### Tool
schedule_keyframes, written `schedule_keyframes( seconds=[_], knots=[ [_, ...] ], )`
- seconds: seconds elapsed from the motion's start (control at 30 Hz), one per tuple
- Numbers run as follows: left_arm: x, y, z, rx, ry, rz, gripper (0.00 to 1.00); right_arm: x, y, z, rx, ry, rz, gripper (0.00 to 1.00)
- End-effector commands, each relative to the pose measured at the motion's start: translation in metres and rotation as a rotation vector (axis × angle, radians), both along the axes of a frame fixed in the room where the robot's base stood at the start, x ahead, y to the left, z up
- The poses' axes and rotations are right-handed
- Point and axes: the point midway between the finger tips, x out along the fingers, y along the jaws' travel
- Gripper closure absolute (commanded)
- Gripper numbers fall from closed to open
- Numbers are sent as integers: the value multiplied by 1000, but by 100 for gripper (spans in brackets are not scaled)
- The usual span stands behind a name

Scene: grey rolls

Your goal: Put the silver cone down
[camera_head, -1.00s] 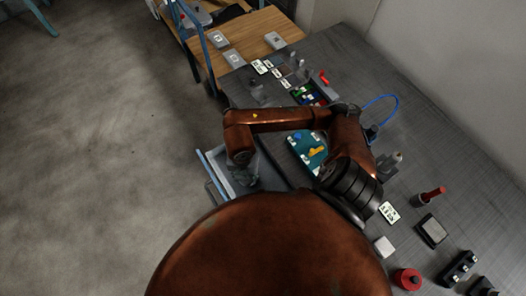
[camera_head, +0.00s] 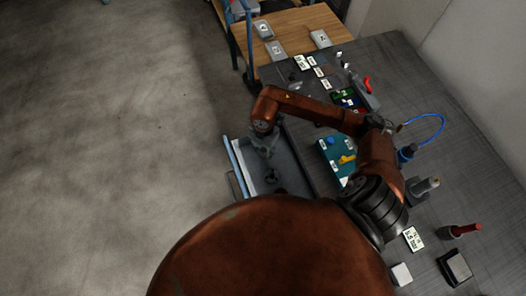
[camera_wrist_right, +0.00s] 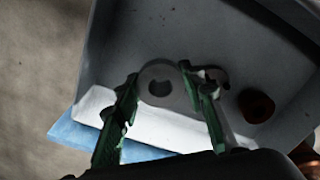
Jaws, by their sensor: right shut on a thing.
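My right gripper (camera_wrist_right: 158,80) is shut on a pale grey round part with a dark hole, which I take to be the silver cone (camera_wrist_right: 158,92). Its green fingers sit on either side of the part in the right wrist view. The cone is seen end-on, so its taper does not show. In the head view my right gripper (camera_head: 264,145) hangs over a grey tray (camera_head: 302,160) at the table's near left side. Whether the cone touches the tray floor I cannot tell. My left gripper is not in view.
A dark reddish round part (camera_wrist_right: 256,106) lies in the tray, right of my gripper. A small hooked part (camera_wrist_right: 217,76) is beside the right finger. A teal board (camera_head: 335,150) stands right of the tray. The tray has a blue edge (camera_head: 234,160).

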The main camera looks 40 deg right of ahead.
Motion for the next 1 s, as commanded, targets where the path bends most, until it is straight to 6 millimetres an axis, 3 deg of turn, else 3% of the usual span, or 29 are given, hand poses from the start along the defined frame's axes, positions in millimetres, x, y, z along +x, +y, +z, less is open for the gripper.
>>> schedule_keyframes(
  seconds=[0.17,0.4,0.8,0.83,1.0],
  knots=[
    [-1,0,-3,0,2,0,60,7,-3,-8,0,-2,-1,96],
    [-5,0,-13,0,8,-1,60,9,-4,-42,0,1,-1,96],
    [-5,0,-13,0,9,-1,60,10,-5,-46,0,-1,0,96],
    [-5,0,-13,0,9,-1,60,10,-5,-46,-1,0,0,62],
    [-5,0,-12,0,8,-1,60,10,-5,-46,-1,0,0,50]
  ],
)
